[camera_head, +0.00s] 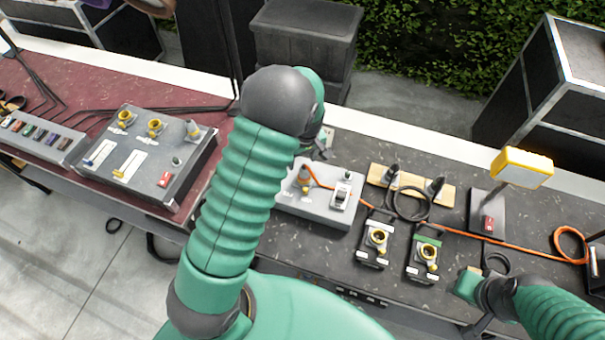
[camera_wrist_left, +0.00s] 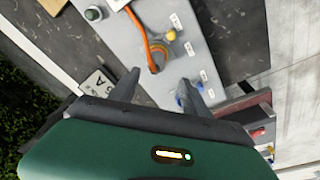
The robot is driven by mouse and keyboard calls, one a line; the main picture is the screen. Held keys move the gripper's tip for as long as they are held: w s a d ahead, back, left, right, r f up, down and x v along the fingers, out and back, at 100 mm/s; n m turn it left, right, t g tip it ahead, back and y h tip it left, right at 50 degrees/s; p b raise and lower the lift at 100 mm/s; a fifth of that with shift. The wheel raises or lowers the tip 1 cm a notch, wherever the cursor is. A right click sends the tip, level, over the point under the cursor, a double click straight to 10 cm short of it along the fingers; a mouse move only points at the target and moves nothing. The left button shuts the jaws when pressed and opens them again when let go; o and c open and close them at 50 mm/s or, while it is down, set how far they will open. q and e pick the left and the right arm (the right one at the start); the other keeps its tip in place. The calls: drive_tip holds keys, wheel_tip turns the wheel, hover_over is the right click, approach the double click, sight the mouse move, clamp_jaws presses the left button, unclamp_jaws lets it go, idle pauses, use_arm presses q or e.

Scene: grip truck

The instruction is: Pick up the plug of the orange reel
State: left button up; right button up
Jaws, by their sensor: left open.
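The orange plug (camera_head: 304,180) with its orange cable stands at the left part of a grey panel (camera_head: 322,210) on the dark worktop. In the left wrist view the plug (camera_wrist_left: 156,62) sits at a round fitting on the panel, ahead of my left fingers. My left gripper (camera_wrist_left: 160,80) is open, with one finger to each side of the plug's line and nothing held. In the head view it is mostly hidden behind my left arm. My right gripper (camera_head: 468,284) is at the worktop's front edge; its jaws cannot be made out.
The orange cable (camera_head: 480,236) runs right to an orange loop (camera_head: 570,243). Two small boxes with yellow sockets (camera_head: 376,240) stand right of the panel. Behind are a wooden board (camera_head: 410,184) with black cable and a yellow lamp (camera_head: 522,168). A larger control box (camera_head: 150,155) stands left.

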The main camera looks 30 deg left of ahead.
sight(305, 166)
use_arm(q)
drive_tip(key=f, duration=0.1)
drive_tip(key=w, duration=0.1)
drive_tip(key=f, duration=0.1)
drive_tip(key=shift+w+a+f, duration=0.2)
drive_tip(key=shift+a+f, duration=0.05)
drive_tip(key=shift+f, duration=0.1)
drive_tip(key=f+p, duration=0.1)
drive_tip(key=f, duration=0.1)
drive_tip(key=f+p, duration=0.1)
drive_tip(key=shift+s+d+f+p, duration=0.1)
drive_tip(key=shift+d+f+p, duration=0.2)
drive_tip(key=shift+d+f, duration=0.05)
drive_tip(key=shift+s+f, duration=0.15)
drive_tip(key=shift+f, duration=0.2)
drive_tip(key=shift+w+a+f, duration=0.15)
drive_tip(key=shift+w, duration=0.1)
drive_tip(key=c, duration=0.6)
drive_tip(key=shift+s, duration=0.1)
drive_tip(key=c, duration=0.5)
clamp_jaws()
use_arm(e)
drive_tip(key=shift+w+r, duration=0.3)
drive_tip(key=shift+r, duration=0.3)
drive_tip(key=shift+w+r, duration=0.25)
drive_tip(key=shift+r, duration=0.35)
